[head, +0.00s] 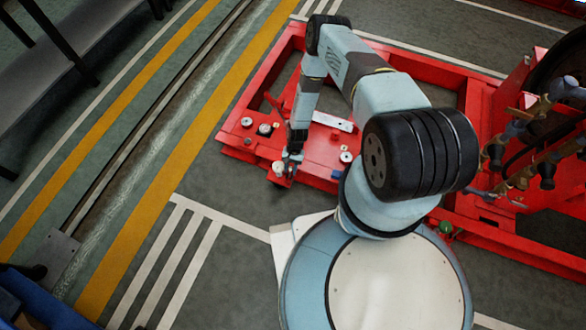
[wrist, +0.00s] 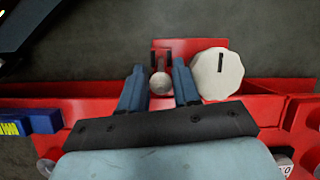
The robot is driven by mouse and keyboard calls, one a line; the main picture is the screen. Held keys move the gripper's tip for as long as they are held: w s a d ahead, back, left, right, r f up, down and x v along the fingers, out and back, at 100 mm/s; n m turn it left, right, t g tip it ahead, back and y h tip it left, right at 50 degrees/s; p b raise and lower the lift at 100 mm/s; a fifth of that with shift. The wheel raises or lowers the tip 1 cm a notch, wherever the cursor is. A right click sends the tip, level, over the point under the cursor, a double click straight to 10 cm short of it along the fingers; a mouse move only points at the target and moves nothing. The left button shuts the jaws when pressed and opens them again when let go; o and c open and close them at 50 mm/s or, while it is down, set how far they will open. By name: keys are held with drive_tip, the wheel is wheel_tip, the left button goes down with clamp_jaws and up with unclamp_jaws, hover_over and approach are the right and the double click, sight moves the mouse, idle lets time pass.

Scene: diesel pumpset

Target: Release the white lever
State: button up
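In the wrist view, a small pale lever end with a rounded tip (wrist: 160,83) stands in front of a red upright plate (wrist: 190,46) with dark slots. I take it to be the white lever; its lower part is hidden. My gripper (wrist: 159,68) has its two blue fingers apart, one on each side of this tip, with a visible gap on both sides. In the head view, my gripper (head: 292,163) is low at the near left corner of the red frame (head: 318,174), and the lever cannot be made out clearly there.
A large white faceted knob (wrist: 217,74) sits close to the right finger. A blue part with yellow marks (wrist: 30,122) lies on the left of the red frame. Pipes and valves (head: 540,150) stand at the right.

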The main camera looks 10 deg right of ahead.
drive_tip(key=shift+f, duration=0.1)
clamp_jaws()
idle(0.3)
